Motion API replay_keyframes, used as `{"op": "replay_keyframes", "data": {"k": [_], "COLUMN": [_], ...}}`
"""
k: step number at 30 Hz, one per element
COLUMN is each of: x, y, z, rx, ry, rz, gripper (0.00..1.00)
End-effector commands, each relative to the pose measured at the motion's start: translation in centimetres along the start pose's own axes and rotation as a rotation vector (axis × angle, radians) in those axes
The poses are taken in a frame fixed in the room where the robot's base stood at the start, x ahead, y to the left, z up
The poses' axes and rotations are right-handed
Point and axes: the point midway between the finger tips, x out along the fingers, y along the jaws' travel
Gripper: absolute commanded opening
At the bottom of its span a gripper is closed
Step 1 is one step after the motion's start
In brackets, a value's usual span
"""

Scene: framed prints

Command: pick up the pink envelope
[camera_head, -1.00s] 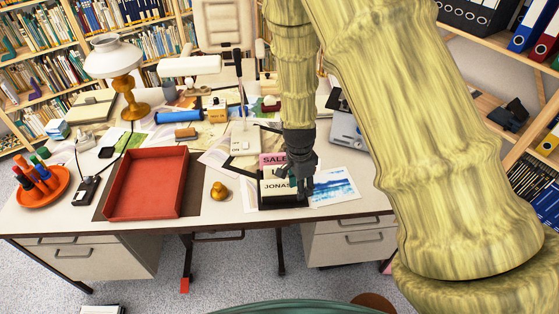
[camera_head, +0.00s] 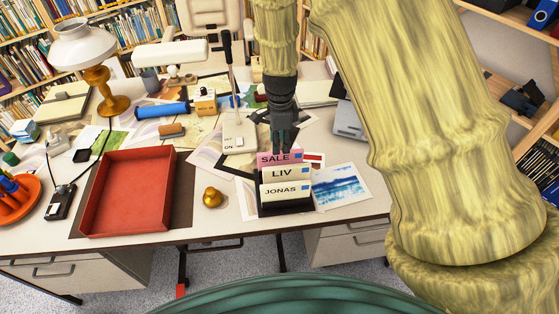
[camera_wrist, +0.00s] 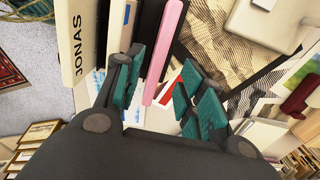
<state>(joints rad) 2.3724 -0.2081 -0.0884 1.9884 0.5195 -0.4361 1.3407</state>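The pink envelope (camera_head: 268,158), marked SALE, stands upright at the back of a black holder (camera_head: 268,210). In front of it stand cream envelopes marked LIV (camera_head: 300,173) and JONAS (camera_head: 300,191). My gripper (camera_head: 284,146) points down at the pink envelope's top edge. In the wrist view, the pink envelope (camera_wrist: 166,48) shows as a narrow strip between the two teal-padded fingers of my open gripper (camera_wrist: 160,92). Gaps show beside the strip, and I cannot tell whether either finger touches it. The JONAS envelope (camera_wrist: 70,65) is outside the left finger.
A blue painted print (camera_head: 340,187) lies right of the holder. A brass knob-like object (camera_head: 212,197) and a red tray (camera_head: 128,205) are to the left. A white switch box (camera_head: 240,136) stands behind left, and a grey device (camera_head: 348,122) behind right.

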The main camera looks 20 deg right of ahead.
Motion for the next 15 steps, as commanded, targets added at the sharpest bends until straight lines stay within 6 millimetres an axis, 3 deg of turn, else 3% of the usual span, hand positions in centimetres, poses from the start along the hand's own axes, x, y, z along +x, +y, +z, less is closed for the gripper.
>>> {"op": "replay_keyframes", "data": {"k": [7, 15], "x": [2.9, 4.1], "y": [0.0, -0.1], "z": [0.7, 0.5], "rx": [-0.012, -0.010], "ry": [0.000, 0.000], "rz": [0.003, 0.000], "gripper": [0.39, 0.39]}}
